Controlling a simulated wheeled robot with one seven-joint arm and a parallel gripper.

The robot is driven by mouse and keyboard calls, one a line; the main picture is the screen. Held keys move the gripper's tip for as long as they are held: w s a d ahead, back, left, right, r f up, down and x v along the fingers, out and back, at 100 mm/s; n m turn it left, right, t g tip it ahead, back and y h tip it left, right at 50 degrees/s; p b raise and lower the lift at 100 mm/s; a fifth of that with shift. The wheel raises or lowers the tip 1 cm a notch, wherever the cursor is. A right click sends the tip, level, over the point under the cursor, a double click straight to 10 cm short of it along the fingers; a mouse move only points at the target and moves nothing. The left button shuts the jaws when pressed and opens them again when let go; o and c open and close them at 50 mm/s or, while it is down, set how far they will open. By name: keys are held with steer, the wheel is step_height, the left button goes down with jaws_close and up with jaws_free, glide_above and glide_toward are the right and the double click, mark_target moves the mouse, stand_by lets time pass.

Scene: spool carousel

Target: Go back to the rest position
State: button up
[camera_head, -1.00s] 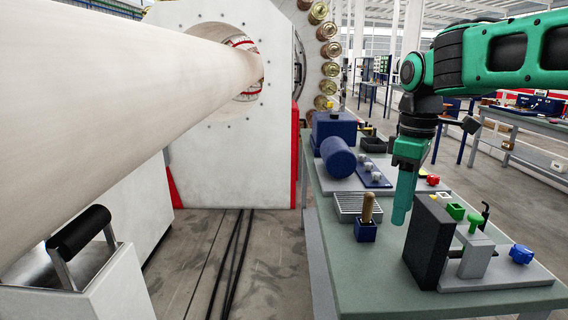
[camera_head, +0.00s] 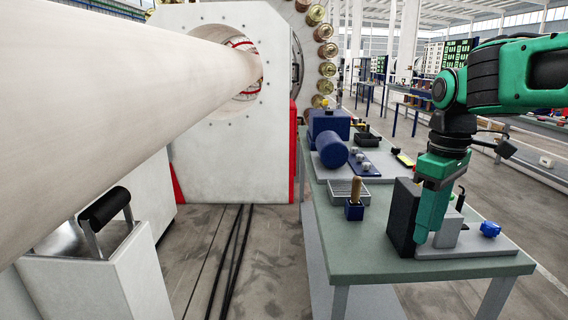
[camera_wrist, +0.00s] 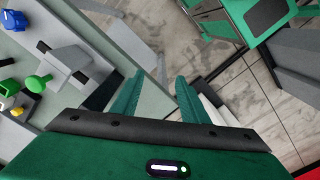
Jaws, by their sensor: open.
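My gripper (camera_head: 428,232) is at the right of the head view, pointing down in front of the black block (camera_head: 402,215) and the grey fixture (camera_head: 447,230) on the workbench. In the wrist view its two green fingers (camera_wrist: 158,100) stand apart with nothing between them. Past the fingers lie the bench edge and the floor. The gripper hides part of the fixture in the head view.
A green knob (camera_wrist: 38,82) shows in the wrist view. A large pale tube (camera_head: 130,95) fills the left.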

steer(key=s+d+f+m, duration=0.6)
steer(key=s+m, duration=0.1)
steer(key=s, duration=0.3)
steer(key=s+d+f+m, duration=0.6)
steer(key=s, duration=0.3)
steer(key=shift+s+f+m, duration=0.4)
